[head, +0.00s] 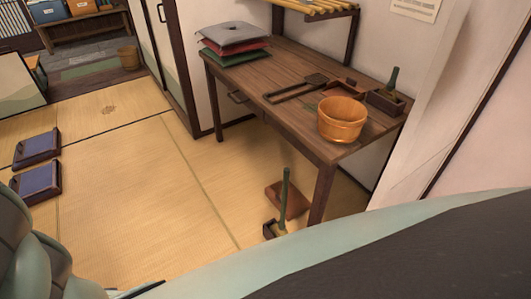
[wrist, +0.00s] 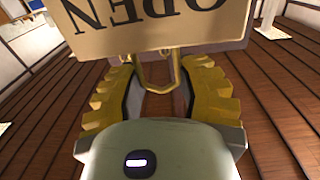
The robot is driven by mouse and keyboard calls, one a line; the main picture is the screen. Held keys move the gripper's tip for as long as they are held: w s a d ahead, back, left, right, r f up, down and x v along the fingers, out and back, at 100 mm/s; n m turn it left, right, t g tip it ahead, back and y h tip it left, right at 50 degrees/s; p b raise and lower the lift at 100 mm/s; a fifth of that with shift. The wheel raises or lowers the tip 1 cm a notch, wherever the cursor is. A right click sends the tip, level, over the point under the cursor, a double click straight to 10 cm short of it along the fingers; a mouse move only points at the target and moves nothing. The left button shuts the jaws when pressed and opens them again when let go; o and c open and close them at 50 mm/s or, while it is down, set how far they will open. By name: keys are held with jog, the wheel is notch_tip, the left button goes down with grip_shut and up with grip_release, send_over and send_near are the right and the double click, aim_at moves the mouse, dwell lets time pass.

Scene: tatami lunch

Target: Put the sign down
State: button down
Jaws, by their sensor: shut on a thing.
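The sign (wrist: 165,38) is a tan board with dark "OPEN" lettering, upside down at the top of the wrist view. Its upper part is cut off by the frame. A thin brass-coloured hanger loop (wrist: 140,72) runs from the board down between the fingers. My gripper (wrist: 158,75), with yellow ridged fingers, is shut on the sign at this loop. The exact contact is partly hidden. The sign and the fingers do not show in the head view.
The head view shows a wooden table (head: 283,68) with stacked cushions (head: 234,42), a wooden bucket (head: 341,120) and a small dark box (head: 386,101). The tatami (head: 130,190) to the left is mostly clear.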

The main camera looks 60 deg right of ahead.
jog(key=shift+f, duration=0.55)
jog(key=shift+f, duration=0.2)
jog(key=c, duration=0.5)
grip_release()
jog(key=shift+c, duration=0.2)
jog(key=shift+r, duration=0.1)
